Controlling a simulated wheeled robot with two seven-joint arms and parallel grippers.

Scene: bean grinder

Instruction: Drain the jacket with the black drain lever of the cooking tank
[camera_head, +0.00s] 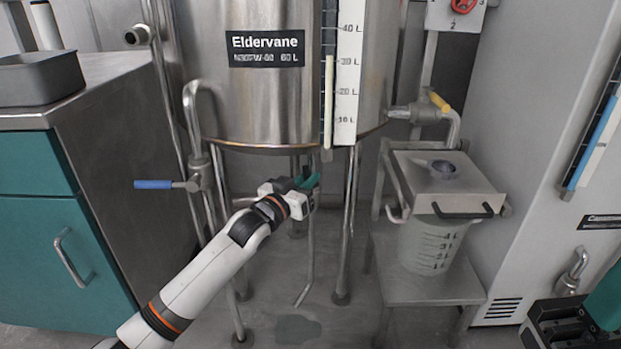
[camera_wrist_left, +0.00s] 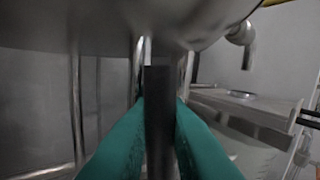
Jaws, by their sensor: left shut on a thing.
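The steel cooking tank (camera_head: 270,100), labelled Eldervane, stands on legs in the head view. A thin drain pipe (camera_head: 311,250) runs down below it and bends to the left at its foot. My left gripper (camera_head: 308,182) is under the tank, its green fingers at the top of this pipe. In the left wrist view those fingers are shut on a dark upright bar, the black drain lever (camera_wrist_left: 159,105). The fingers hide the lever in the head view. A dark and teal part at the bottom right (camera_head: 560,325) seems to be my right gripper; its jaws cannot be made out.
A blue-handled valve (camera_head: 155,184) sits on the left pipe, a yellow-handled one (camera_head: 438,101) on the right outlet. A lidded measuring bucket (camera_head: 432,245) stands on a low steel stand (camera_head: 430,287). A teal cabinet (camera_head: 65,255) is left. A dark patch (camera_head: 297,328) marks the floor.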

